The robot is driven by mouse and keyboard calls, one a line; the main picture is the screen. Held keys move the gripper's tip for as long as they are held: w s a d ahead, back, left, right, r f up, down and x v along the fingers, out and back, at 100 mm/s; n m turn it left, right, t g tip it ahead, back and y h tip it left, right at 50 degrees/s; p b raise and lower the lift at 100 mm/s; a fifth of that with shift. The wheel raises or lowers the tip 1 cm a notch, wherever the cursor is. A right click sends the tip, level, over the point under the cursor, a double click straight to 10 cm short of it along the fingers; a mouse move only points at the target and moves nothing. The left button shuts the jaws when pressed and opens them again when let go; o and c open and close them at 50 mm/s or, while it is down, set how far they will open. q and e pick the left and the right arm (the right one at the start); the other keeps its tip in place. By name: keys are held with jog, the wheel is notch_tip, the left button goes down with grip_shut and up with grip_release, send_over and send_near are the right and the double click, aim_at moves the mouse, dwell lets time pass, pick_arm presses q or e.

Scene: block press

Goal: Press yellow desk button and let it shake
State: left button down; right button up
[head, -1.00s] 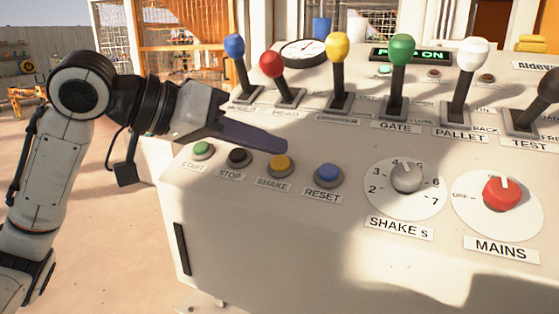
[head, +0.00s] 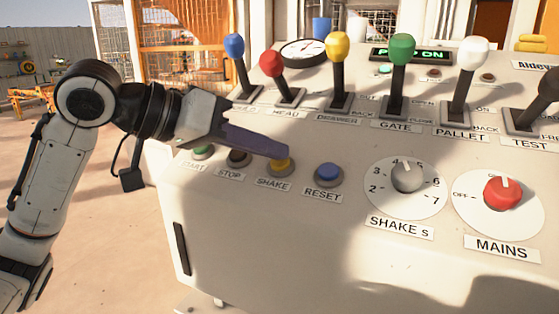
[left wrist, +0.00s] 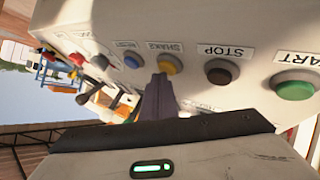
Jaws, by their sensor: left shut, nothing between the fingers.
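The yellow SHAKE button (head: 281,168) sits on the desk's sloped front between the STOP and RESET buttons. My left gripper (head: 284,151) is shut and empty. Its fingertips are at the upper part of the yellow button in the head view and partly cover it. In the left wrist view the closed fingers (left wrist: 160,84) point at the yellow button (left wrist: 169,65), with their tip just at its edge. Whether the tip presses the button down I cannot tell. My right gripper is not in view.
The blue RESET button (head: 328,174) is close on the right, the black STOP button (head: 239,158) on the left, with the green START button (head: 203,152) beyond. A row of levers, such as the red one (head: 271,64), rises behind. The SHAKE S dial (head: 407,177) and red MAINS switch (head: 502,193) are further right.

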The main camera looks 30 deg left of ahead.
pick_arm(q)
jog(key=shift+w+f, duration=0.15)
jog(key=shift+f, duration=0.2)
dwell(0.5)
jog(key=shift+s+r+p, duration=0.2)
jog(key=shift+r+p, duration=0.2)
jog(key=shift+r, duration=0.05)
jog(key=shift+s+r+p, duration=0.2)
jog(key=shift+r+p, duration=0.15)
jog(key=shift+r, duration=0.1)
jog(key=r+p, duration=0.1)
jog(key=s+r+p, duration=0.1)
jog(key=r, duration=0.1)
jog(key=s+r+p, duration=0.1)
jog(key=p, duration=0.1)
jog(key=shift+d+r, duration=0.1)
jog(key=shift+r, duration=0.15)
